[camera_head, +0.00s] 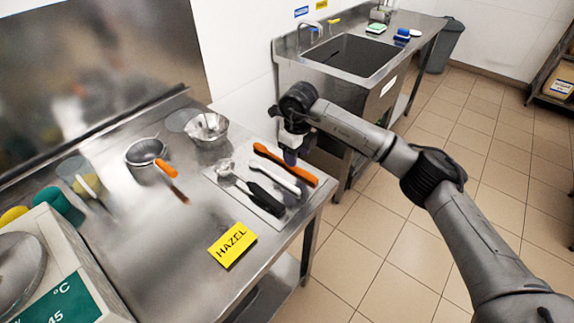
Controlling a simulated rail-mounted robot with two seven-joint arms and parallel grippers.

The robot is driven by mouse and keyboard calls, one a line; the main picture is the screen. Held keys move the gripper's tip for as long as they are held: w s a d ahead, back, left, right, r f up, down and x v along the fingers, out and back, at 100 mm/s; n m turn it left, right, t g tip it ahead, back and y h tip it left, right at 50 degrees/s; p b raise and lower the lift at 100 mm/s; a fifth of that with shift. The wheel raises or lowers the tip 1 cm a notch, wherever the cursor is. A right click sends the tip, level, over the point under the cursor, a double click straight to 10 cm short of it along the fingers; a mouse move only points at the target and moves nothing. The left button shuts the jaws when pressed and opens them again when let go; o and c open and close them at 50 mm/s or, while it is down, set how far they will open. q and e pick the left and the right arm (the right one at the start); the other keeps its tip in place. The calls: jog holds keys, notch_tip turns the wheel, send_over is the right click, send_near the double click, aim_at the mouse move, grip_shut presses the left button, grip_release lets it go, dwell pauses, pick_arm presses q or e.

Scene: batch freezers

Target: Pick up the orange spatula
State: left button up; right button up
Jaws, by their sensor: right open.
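The orange spatula (301,174) lies on a light mat (224,181) near the right edge of the steel table. It lies beside a white utensil (277,178) and a black-handled brush (263,197). Whether the fingertips touch the spatula cannot be told. My left gripper is not in view.
A yellow HAZEL card (232,244) lies in front. A sink (350,55) stands behind. The table's middle is mostly clear.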

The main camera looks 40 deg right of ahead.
aim_at(297, 168)
jog(key=shift+s+d+f+b, duration=0.15)
jog(key=shift+f+b, duration=0.8)
jog(key=shift+f, duration=1.7)
jog(key=shift+c, duration=0.5)
grip_shut()
